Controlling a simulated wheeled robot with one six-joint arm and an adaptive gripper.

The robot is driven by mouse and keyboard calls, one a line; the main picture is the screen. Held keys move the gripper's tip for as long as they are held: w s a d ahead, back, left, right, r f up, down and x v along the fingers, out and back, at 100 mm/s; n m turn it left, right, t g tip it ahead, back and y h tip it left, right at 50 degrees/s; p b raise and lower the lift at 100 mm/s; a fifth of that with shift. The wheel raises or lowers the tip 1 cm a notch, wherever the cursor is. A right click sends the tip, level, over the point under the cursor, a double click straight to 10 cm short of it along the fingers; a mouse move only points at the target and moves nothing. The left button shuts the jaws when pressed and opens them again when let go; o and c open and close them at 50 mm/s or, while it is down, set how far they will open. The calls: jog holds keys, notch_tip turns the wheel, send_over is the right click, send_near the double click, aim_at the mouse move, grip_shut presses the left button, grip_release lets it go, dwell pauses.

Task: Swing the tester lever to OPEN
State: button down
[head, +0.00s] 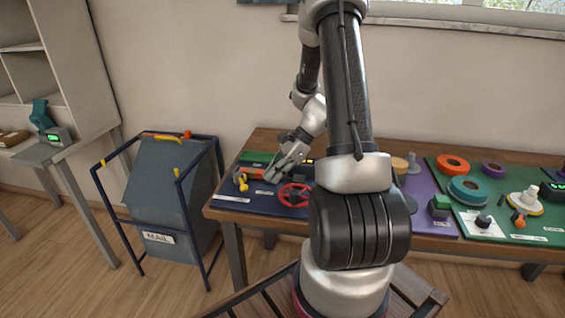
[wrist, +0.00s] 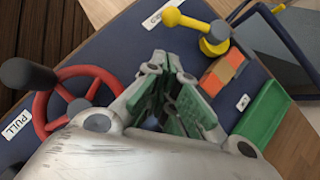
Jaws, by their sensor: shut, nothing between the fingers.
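A yellow lever with a ball end (wrist: 174,17) and a round yellow hub (wrist: 214,40) is at the top of the wrist view, on a dark blue mat. It also shows as a small yellow shape (head: 242,182) in the head view. A white label (wrist: 163,12) lies beside it; I cannot read it fully. I cannot tell for certain that this is the tester lever. My gripper (wrist: 172,78) is shut and empty, pointing down over the mat between a red wheel and an orange block. In the head view my gripper (head: 272,178) is just right of the yellow lever.
The red wheel (wrist: 42,112) has a dark upright knob (wrist: 28,75) beside a PULL label (wrist: 16,126). A mail bin (head: 160,195) stands left of the table.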

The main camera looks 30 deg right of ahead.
aim_at(242, 181)
jog(key=shift+w+a+f, duration=0.2)
jog(key=shift+a+f, duration=0.1)
jog(key=shift+a, duration=0.45)
jog(key=shift+w+a+f, duration=0.2)
jog(key=shift+a+f, duration=0.05)
jog(key=shift+a, duration=0.5)
jog(key=shift+w+a+f, duration=0.2)
jog(key=shift+a+f, duration=0.1)
jog(key=shift+a, duration=0.45)
jog(key=shift+a, duration=0.1)
